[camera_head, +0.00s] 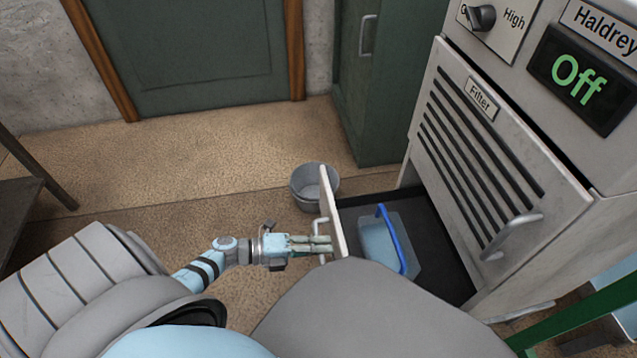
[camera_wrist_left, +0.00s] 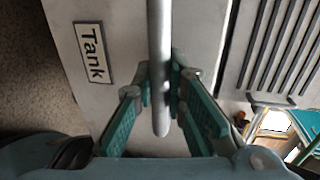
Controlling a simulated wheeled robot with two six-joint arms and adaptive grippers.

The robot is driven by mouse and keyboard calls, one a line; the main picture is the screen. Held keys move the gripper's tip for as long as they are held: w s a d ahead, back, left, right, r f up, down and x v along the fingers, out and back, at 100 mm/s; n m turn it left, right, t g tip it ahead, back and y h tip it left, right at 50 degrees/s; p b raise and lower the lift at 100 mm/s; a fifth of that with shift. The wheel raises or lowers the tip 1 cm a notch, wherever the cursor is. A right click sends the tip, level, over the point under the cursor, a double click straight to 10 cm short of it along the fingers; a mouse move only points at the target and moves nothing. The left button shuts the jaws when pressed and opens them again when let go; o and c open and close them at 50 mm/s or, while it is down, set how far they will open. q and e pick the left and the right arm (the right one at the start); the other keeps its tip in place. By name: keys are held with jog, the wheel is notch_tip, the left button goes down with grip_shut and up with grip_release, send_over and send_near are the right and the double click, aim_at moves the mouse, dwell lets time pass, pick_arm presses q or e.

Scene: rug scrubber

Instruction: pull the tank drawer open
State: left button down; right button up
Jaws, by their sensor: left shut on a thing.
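The tank drawer stands pulled out from the machine, its pale front panel (camera_head: 332,205) seen nearly edge-on in the head view. Inside its dark tray (camera_head: 440,240) sits a clear tank with bluish contents (camera_head: 376,243) and a blue carrying handle (camera_head: 391,236). My left gripper (camera_head: 322,244) is at the drawer's front, shut on the metal drawer handle (camera_head: 318,224). In the left wrist view, the fingers (camera_wrist_left: 162,92) close around the handle bar (camera_wrist_left: 158,60), beside the "Tank" label (camera_wrist_left: 94,53). My right gripper is not in view.
A grey bucket (camera_head: 309,187) stands on the carpet just beyond the drawer front. The machine's filter panel (camera_head: 470,150) with its handle rises to the right, below a display reading Off (camera_head: 578,80). A green cabinet (camera_head: 385,95) stands behind.

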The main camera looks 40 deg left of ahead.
pick_arm(q)
jog(key=c, duration=1.6)
grip_release()
jog(key=shift+w, duration=0.1)
jog(key=v, duration=1.2)
